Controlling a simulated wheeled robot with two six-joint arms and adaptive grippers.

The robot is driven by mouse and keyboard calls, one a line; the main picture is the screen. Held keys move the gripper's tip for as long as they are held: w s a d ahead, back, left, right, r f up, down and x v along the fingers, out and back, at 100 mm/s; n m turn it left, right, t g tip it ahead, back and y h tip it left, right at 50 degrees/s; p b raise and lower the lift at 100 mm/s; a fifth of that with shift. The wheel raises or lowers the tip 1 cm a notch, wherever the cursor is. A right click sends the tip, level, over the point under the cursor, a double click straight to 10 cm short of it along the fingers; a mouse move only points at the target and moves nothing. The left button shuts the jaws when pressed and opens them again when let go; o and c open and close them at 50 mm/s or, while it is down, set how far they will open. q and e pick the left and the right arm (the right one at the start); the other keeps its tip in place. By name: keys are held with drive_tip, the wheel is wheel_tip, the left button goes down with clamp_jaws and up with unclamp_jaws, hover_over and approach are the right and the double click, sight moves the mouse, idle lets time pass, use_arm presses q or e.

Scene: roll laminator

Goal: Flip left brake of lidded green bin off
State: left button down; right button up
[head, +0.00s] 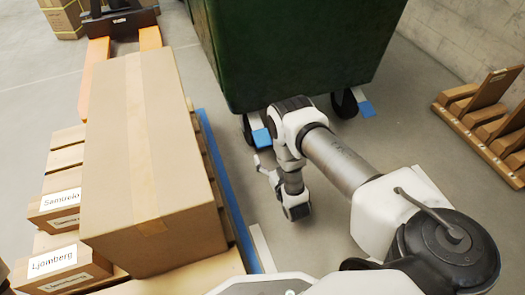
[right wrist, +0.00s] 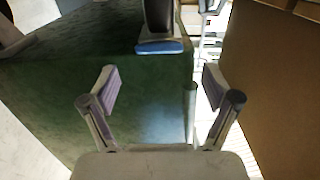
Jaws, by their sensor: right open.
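The green bin (head: 290,50) stands at the top of the head view; its lid is out of frame. Its left wheel has a blue brake pedal (head: 262,138), and its right wheel has another blue pedal (head: 367,108). My right gripper (head: 263,166) is just below the left pedal in the head view, partly hidden by my arm. In the right wrist view my right gripper (right wrist: 158,80) is open and empty. A blue pedal (right wrist: 163,46) under a dark wheel shows beyond its fingertips, apart from them. The bin's green side (right wrist: 50,100) fills the left. My left gripper is not in view.
A large cardboard box (head: 150,160) on a pallet with a blue edge (head: 228,190) stands close to the left of my right gripper. It also shows at right in the wrist view (right wrist: 275,90). Wooden racks (head: 490,115) stand at right. Grey floor (head: 410,125) is clear between.

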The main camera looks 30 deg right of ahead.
sight(264, 143)
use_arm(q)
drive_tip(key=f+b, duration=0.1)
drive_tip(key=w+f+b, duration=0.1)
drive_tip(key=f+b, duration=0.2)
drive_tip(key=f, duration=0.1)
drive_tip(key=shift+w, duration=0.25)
use_arm(e)
drive_tip(key=x, duration=0.7)
drive_tip(key=shift+w+d, duration=0.1)
drive_tip(key=shift+w, duration=0.15)
drive_tip(key=shift+w+r, duration=0.1)
drive_tip(key=shift+w, duration=0.05)
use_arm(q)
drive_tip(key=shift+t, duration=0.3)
